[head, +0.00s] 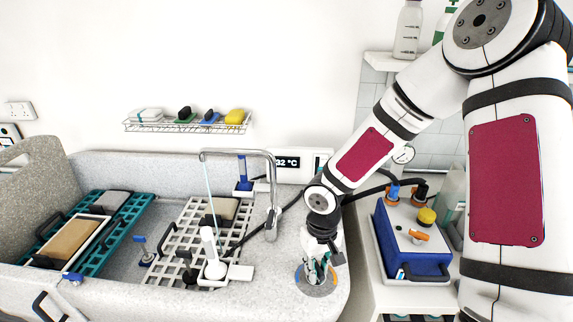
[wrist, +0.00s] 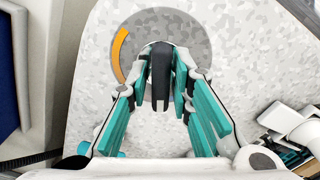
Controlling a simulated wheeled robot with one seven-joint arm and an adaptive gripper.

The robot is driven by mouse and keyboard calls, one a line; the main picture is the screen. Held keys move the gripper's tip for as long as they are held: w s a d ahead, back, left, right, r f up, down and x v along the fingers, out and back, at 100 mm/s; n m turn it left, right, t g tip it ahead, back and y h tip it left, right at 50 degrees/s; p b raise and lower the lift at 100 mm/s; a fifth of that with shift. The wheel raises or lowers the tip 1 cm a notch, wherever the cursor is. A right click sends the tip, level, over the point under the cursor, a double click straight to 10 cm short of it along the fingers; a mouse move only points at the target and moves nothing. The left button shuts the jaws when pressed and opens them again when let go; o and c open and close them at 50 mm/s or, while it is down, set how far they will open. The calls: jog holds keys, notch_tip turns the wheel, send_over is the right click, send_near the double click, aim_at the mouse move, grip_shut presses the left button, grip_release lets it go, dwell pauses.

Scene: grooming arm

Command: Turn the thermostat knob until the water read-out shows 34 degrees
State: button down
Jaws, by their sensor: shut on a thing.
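My gripper (head: 317,270) points down over a round grey dial plate (head: 318,290) with coloured arcs, on the front right corner of the speckled counter. In the wrist view my gripper (wrist: 160,85) has its teal-padded fingers on either side of the dark thermostat knob (wrist: 160,72), shut on it. The dial plate (wrist: 200,40) shows an orange arc at its left there; the fingers hide part of the plate. The water read-out (head: 288,162) is a black display on a white box behind the tap; its digits look like 32 °C, with the left edge partly hidden.
A curved metal tap (head: 272,185) runs a thin stream of water over a white grid rack (head: 178,235) left of my gripper. A white hand shower (head: 212,262) stands near the front. A blue box (head: 412,250) with knobs is at the right. A wire shelf (head: 187,126) hangs behind.

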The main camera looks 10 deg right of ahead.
jog(key=shift+a, duration=0.1)
dwell(0.4)
jog(key=shift+m, duration=1.1)
jog(key=c, duration=1.5)
grip_release()
jog(key=shift+s+r+p, duration=0.1)
jog(key=shift+r+p, duration=0.9)
jog(key=shift+r, duration=0.6)
jog(key=shift+r+p, duration=1.25)
jog(key=shift+r, duration=1.15)
